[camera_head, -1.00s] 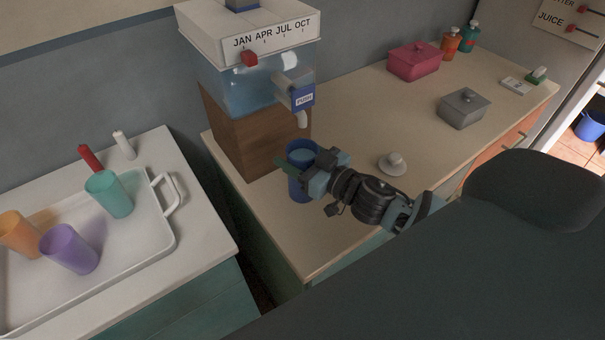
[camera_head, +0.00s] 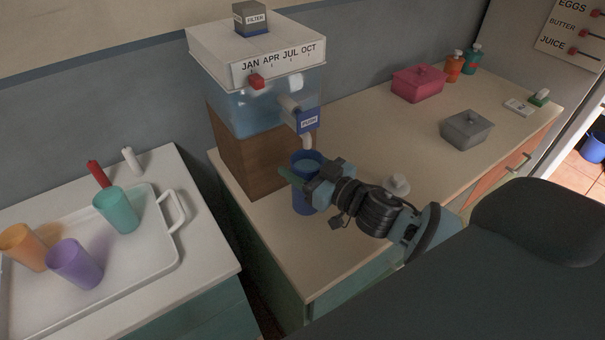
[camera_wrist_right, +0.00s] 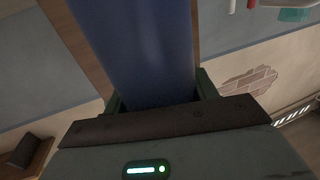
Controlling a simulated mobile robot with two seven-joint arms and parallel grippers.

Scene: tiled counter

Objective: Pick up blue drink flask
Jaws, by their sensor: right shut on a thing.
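The blue drink flask (camera_head: 301,202) is upright, just under the spout of the water dispenser (camera_head: 265,108) on the tiled counter. Its open top shows a lighter blue inside; I cannot tell whether that is liquid. My right gripper (camera_head: 303,181) is shut on the flask from the right side. In the right wrist view the flask (camera_wrist_right: 140,45) fills the space between the jaws (camera_wrist_right: 160,95). Its base seems slightly off the counter. My left gripper is not in view.
A white tray (camera_head: 150,262) with orange, purple and teal cups stands on the left counter. A small white lid-like object (camera_head: 397,184) lies behind my wrist. A grey box (camera_head: 466,130) and a pink box (camera_head: 418,84) stand farther right. The counter between them is clear.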

